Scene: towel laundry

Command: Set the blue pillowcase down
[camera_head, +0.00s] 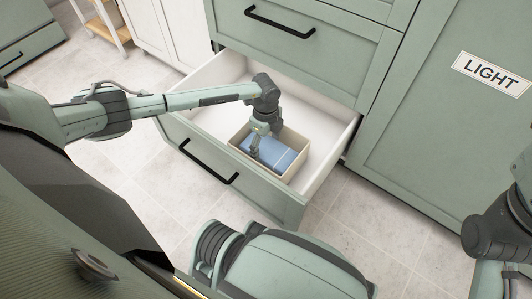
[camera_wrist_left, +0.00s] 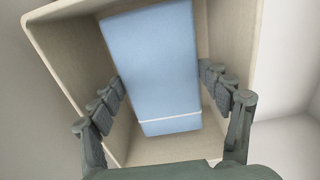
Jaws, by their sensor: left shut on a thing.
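The blue pillowcase (camera_head: 277,153) is a folded, flat-sided bundle inside a beige bin (camera_head: 300,166) in the open drawer. In the left wrist view the pillowcase (camera_wrist_left: 152,62) stands between the bin walls, with a thin white line near its lower end. My left gripper (camera_head: 256,154) reaches down into the bin and is shut on the pillowcase, one finger on each side of it. In the wrist view the fingers of my left gripper (camera_wrist_left: 165,95) flank the pillowcase. The bin's floor shows below its lower end. My right gripper is not in view.
The drawer (camera_head: 334,158) is pulled out, with bare white floor around the bin. A closed drawer (camera_head: 290,45) is above it. A green cabinet door with a LIGHT label (camera_head: 492,74) is at right. The tiled floor (camera_head: 385,235) is clear.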

